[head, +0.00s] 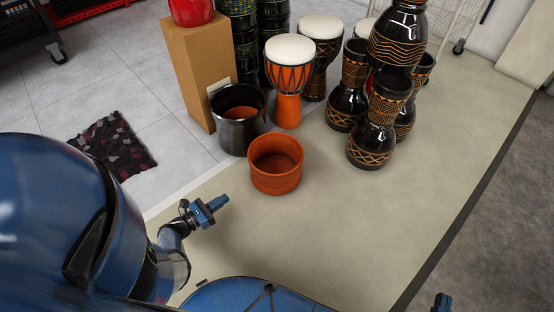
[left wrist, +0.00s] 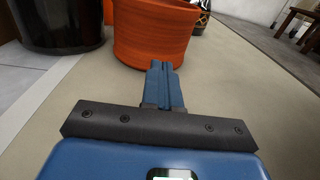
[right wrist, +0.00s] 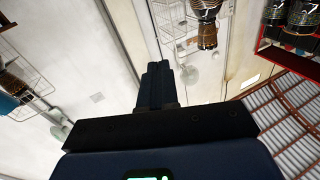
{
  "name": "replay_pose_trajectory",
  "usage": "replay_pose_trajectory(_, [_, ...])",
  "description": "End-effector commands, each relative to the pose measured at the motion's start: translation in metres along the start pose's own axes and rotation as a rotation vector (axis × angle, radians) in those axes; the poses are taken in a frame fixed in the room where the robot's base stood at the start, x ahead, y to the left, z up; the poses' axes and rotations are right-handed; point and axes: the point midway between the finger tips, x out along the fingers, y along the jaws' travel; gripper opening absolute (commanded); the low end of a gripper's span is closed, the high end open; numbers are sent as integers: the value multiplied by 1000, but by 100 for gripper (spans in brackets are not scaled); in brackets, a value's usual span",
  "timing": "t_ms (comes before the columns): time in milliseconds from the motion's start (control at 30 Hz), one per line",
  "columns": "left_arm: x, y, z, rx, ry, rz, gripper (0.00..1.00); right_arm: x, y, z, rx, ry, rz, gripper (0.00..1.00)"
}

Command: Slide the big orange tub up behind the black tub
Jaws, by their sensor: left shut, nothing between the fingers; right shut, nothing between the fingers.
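The big orange tub (head: 275,170) stands upright and open on the beige mat, in front and to the right of the black tub (head: 236,125). Something orange shows inside the black tub. My left gripper (head: 218,203) is shut and empty, low over the mat, to the left and nearer me than the orange tub. In the left wrist view the shut fingers (left wrist: 161,68) point at the orange tub (left wrist: 155,35), and the black tub (left wrist: 55,25) is at upper left. My right gripper (head: 442,302) barely shows at the bottom right; its shut, empty fingers (right wrist: 154,70) show in the right wrist view.
A tall cardboard box (head: 190,75) stands behind the black tub. An orange drum with a white head (head: 288,80) and several black drums (head: 375,125) stand behind and right. A dark rug (head: 113,147) lies left. The mat (head: 350,225) is clear at front right.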

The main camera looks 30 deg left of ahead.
Motion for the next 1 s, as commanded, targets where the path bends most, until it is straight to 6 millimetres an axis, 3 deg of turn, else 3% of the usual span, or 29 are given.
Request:
replay_pose_trajectory(133, [0,2,-2,14,-28,22,0,1,-5,0,-55,13,-24,0])
replay_pose_trajectory(267, [14,2,-1,15,-28,21,0,2,-5,0,-58,16,-24,0])
replay_pose_trajectory(700, [93,4,0,13,-28,20,0,3,-5,2,-54,42,-24,0])
replay_pose_trajectory(1000, [126,5,2,12,-28,24,0,4,-5,1,-53,58,-24,0])
